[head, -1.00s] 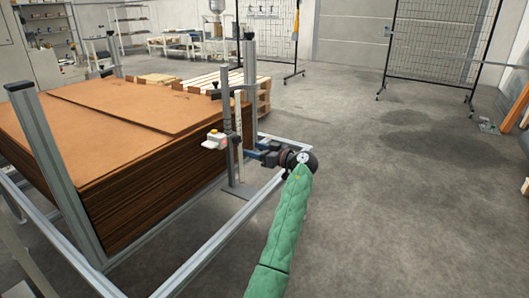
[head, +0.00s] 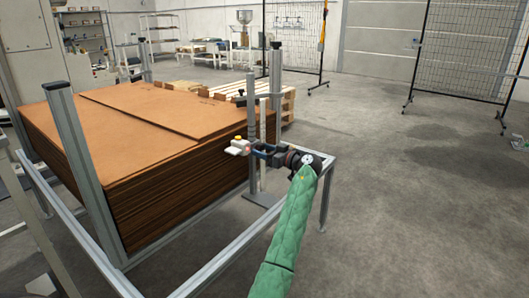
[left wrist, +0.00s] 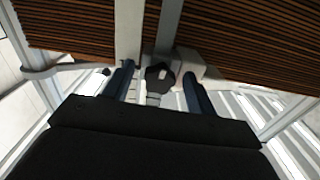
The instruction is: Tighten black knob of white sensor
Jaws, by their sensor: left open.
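The white sensor (head: 238,147), with a yellow top and a red spot, is mounted at the post beside the board stack. It shows partly in the left wrist view (left wrist: 189,64). The black knob (left wrist: 158,78) is in the left wrist view, in front of the pale post. My left gripper (head: 259,151) is open at the post, just right of the sensor. In the left wrist view its blue fingers (left wrist: 158,88) stand on either side of the knob, with visible gaps. The knob is not clear in the head view. My right gripper is out of view.
A tall stack of brown boards (head: 180,190) fills the left, inside a grey metal frame (head: 75,165). Wooden pallets (head: 270,97) stand behind it. The concrete floor (head: 420,210) to the right is open. Mesh panels stand at the back.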

